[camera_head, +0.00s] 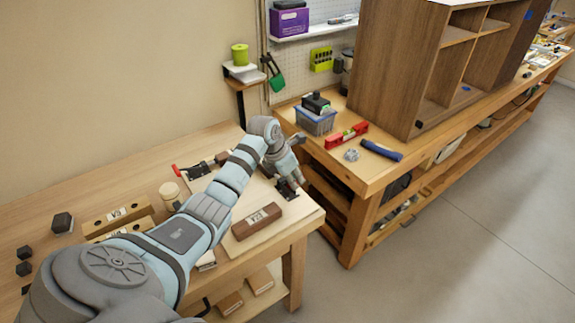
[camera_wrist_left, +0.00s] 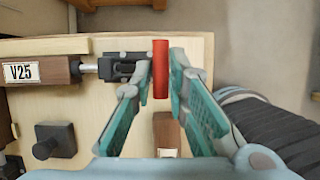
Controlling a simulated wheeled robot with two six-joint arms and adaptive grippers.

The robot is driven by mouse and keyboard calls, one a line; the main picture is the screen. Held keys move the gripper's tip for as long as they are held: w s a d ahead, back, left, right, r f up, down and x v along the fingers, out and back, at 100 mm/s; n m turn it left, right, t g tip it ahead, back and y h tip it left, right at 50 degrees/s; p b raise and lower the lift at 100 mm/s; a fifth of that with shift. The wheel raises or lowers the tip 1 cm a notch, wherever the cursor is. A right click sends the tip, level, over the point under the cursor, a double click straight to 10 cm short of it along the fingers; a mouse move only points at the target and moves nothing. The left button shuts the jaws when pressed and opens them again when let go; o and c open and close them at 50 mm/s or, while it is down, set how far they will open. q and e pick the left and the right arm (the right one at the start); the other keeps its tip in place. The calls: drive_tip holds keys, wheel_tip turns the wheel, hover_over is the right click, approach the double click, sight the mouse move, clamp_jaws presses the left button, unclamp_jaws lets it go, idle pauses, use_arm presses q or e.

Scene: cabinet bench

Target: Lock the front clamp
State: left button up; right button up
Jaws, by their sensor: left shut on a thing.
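The front clamp (camera_wrist_left: 125,66) is a dark metal toggle clamp with a red handle (camera_wrist_left: 160,72) in the left wrist view. Its rod reaches left to the end of a brown block labelled V25 (camera_wrist_left: 60,70). My left gripper (camera_wrist_left: 164,62) is shut on the red handle, with a teal finger on each side. In the head view, my left gripper (camera_head: 288,182) is over the right end of the work board, and it partly hides the clamp there. My right gripper is not in view.
Another clamp with a red tip (camera_head: 200,165) sits at the back of the board. A brown labelled block (camera_head: 257,221) lies near the front edge. A cream jar (camera_head: 170,193) and dark blocks (camera_head: 62,222) stand left. A second bench (camera_head: 375,178) adjoins on the right.

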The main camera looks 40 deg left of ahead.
use_arm(q)
drive_tip(key=shift+d+f, duration=0.1)
drive_tip(key=shift+f, duration=0.05)
drive_tip(key=shift+s+d+f, duration=0.15)
drive_tip(key=shift+d+f, duration=0.3)
drive_tip(key=shift+f, duration=0.1)
drive_tip(key=shift+s+d+f+b, duration=0.15)
drive_tip(key=shift+d+f+b, duration=0.2)
drive_tip(key=shift+f, duration=0.25)
drive_tip(key=o, duration=0.6)
drive_tip(key=shift+r, duration=0.1)
drive_tip(key=shift+c, duration=0.2)
drive_tip(key=shift+o, duration=0.5)
drive_tip(key=shift+w+a, duration=0.1)
drive_tip(key=shift+w, duration=0.1)
